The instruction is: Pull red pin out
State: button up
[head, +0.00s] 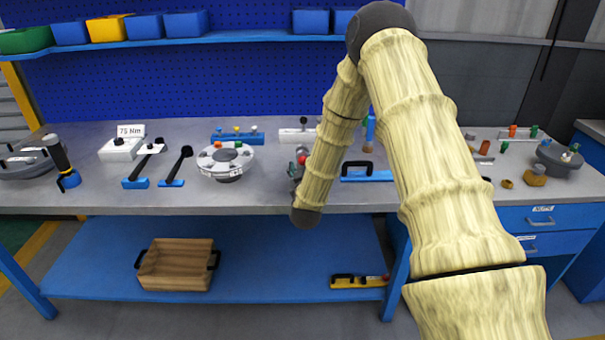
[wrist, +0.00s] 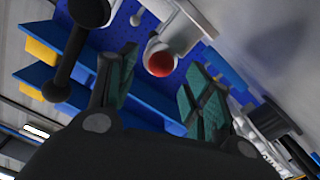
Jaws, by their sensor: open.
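The red pin shows in the wrist view as a round red knob (wrist: 160,60) on a pale grey fitting (wrist: 182,30). My gripper (wrist: 158,85) is open, with its teal-padded fingers on either side of the view. The red knob appears between and beyond the fingertips, and nothing is held. I cannot tell how far it is from the pads. In the head view, a small red spot (head: 301,160) shows by the dark end of my arm at the bench's middle. My arm hides most of that area.
A round grey flanged part (head: 227,173) sits on the bench left of my arm. Black-knobbed tools on blue bases (head: 172,183), a white block with a 75 Nm sign (head: 120,152) and a blue block with a black handle (head: 367,177) stand nearby. The bench front edge is bare.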

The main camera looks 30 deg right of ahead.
aim_at(303, 163)
jog(key=shift+x, duration=1.6)
grip_shut()
jog(key=shift+p+v, duration=0.65)
jog(key=shift+v, duration=4.5)
